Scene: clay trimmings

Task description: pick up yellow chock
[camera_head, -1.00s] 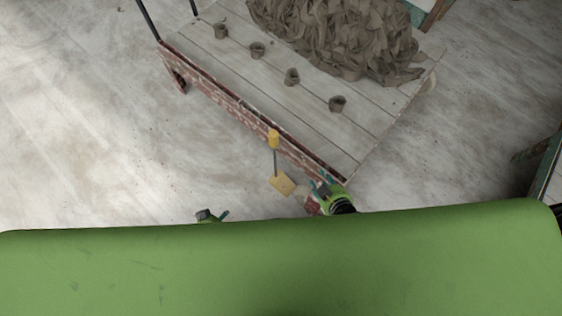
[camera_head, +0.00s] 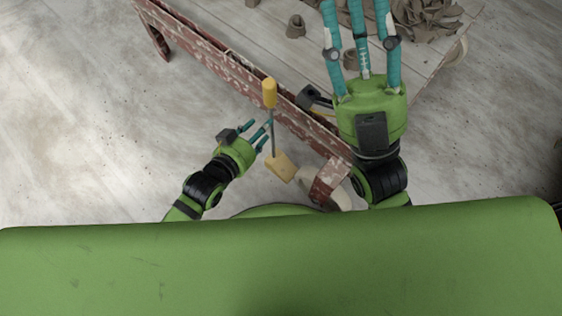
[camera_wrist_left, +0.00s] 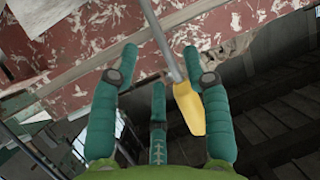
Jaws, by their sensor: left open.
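The yellow chock (camera_head: 281,167) has a yellow block low down, a thin dark rod and a yellow grip on top. It stands beside the table's near red edge in the head view. My left gripper (camera_head: 262,130) is open, just left of the rod, with its fingers pointing toward it. In the left wrist view, the rod and one yellow end (camera_wrist_left: 188,108) show between the open fingers (camera_wrist_left: 158,65) and partly behind the right finger; contact cannot be told. My right gripper (camera_head: 357,8) is open and empty, its three fingers spread over the table.
The wooden table (camera_head: 215,55) has a chipped red side rail. Small clay cups (camera_head: 295,26) and a heap of clay trimmings (camera_head: 428,18) are on it. A dark object (camera_head: 310,98) of unclear kind is at the near edge. The floor at left is clear.

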